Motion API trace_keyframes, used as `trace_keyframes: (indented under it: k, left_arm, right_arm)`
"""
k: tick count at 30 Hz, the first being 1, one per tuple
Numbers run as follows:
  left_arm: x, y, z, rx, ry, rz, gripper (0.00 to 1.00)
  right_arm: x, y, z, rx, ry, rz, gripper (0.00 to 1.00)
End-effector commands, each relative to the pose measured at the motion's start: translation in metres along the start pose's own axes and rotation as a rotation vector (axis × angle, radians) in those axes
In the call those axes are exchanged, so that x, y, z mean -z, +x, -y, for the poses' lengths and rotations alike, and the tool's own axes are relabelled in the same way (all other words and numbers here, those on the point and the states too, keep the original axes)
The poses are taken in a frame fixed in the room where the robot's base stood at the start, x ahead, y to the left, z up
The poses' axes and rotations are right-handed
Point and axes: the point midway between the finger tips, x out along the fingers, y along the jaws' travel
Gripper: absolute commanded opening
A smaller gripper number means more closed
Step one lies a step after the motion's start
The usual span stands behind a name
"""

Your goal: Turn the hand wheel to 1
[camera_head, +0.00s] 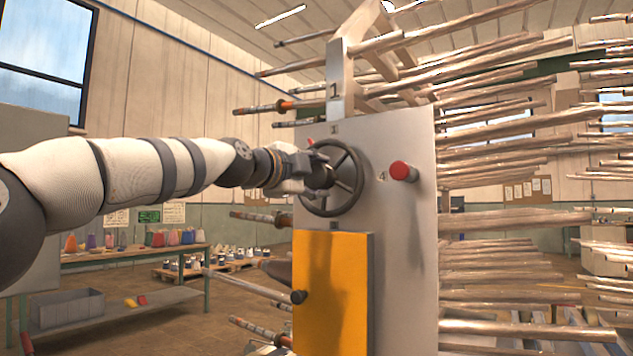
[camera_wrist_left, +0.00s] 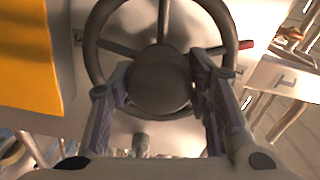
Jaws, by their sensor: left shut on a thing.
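The dark grey hand wheel (camera_head: 361,180) is mounted on the light grey panel (camera_head: 405,240). Its rim, spokes and round hub also show in the left wrist view, with the hub (camera_wrist_left: 160,82) in the middle. My left gripper (camera_head: 318,178) reaches in from the left and is shut on the hub, one finger on each side (camera_wrist_left: 162,90). A small red tip (camera_head: 310,142) shows by the wheel's upper left rim; a red piece (camera_wrist_left: 246,44) shows right of the rim in the wrist view.
A red button (camera_head: 403,171) sticks out right of the wheel. A yellow door (camera_head: 340,300) with a dark knob (camera_head: 298,297) is below it. Many rods (camera_head: 510,220) jut out on the right. A workbench (camera_head: 130,256) stands behind at left.

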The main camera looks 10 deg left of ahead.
Motion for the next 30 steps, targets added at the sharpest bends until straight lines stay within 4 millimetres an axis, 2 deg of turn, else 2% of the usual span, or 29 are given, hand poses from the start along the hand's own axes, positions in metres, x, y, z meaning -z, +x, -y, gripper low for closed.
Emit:
trace_keyframes:
  k: [6, 15, 30]
  left_arm:
    - [-0.0005, -0.0005, 0.0016, 0.002, 0.180, 0.001, 0.00]
    - [-0.0007, -0.0011, 0.0036, 0.006, 0.353, 0.003, 0.00]
    - [-0.0009, -0.0010, 0.0043, 0.008, 0.437, 0.004, 0.00]
  right_arm:
    - [0.0006, -0.0016, 0.0000, 0.000, 0.000, -0.004, 0.40]
    - [0.0026, -0.0061, 0.0002, 0.001, 0.000, -0.015, 0.40]
    - [0.0037, -0.0084, 0.0003, 0.001, 0.000, -0.021, 0.40]
